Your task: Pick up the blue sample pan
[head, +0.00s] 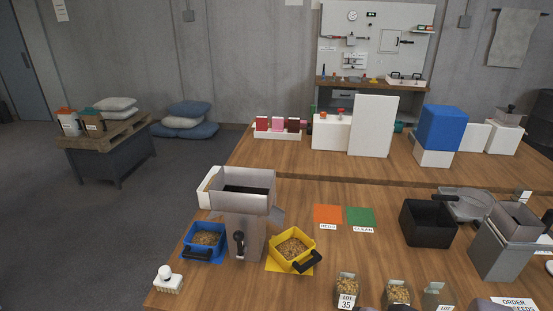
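The blue sample pan (222,241) is on the near wooden table, just left of a grey hopper machine (243,225). It is full of tan grain, and its black handle (203,258) points toward the front. A blue patch shows under or around it; I cannot tell whether this is a mat. The machine stands close to the pan's right side. A yellow pan (276,246), also with grain and a black handle, sits right of the machine on a yellow mat. My gripper is not in this view.
A white brush-like block (168,284) stands front left. Orange (327,214) and green (360,217) labelled mats lie behind. Grain containers (347,289) line the front edge. A black bin (427,224) and grey equipment (500,250) crowd the right.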

